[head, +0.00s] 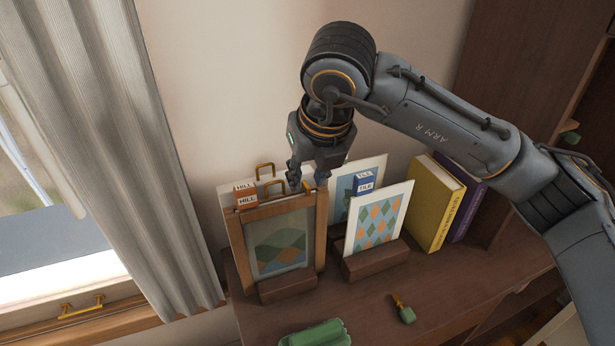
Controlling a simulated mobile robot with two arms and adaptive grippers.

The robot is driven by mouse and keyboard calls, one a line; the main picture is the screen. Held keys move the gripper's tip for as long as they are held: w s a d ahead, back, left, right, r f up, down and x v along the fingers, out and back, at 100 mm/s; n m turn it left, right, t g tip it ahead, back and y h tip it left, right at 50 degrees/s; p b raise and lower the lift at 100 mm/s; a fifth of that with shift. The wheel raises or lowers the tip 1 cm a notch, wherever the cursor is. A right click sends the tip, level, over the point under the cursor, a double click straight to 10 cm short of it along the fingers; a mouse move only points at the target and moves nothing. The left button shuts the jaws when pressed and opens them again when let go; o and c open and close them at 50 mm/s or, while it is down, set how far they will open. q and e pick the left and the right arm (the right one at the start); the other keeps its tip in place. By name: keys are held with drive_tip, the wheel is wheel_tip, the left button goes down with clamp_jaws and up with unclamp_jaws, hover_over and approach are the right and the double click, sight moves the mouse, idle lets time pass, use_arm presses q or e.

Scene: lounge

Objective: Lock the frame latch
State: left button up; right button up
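A wooden picture frame (321,232) with a green and orange hill picture (280,250) stands upright in a dark wooden holder (287,286) on the left of the cabinet top. An orange HILL tag (247,200) sits at its top left corner. Gold loop-shaped pieces (265,167) show behind its top edge; I cannot tell whether one of them is the latch. My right gripper (307,183) points down at the frame's top right corner. Its two fingers look apart, with nothing clearly held; contact with the frame is unclear. My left gripper is out of view.
A tile-pattern card (378,222) with a blue TILE tag (365,181) stands in a second holder (375,262). Yellow (432,205) and purple (468,210) books stand right. A small green-and-gold tool (404,310) and a green object (316,335) lie in front. A curtain (110,150) hangs left.

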drive_tip(key=v, duration=1)
drive_tip(key=shift+s+r, duration=0.25)
drive_tip(key=shift+r, duration=0.05)
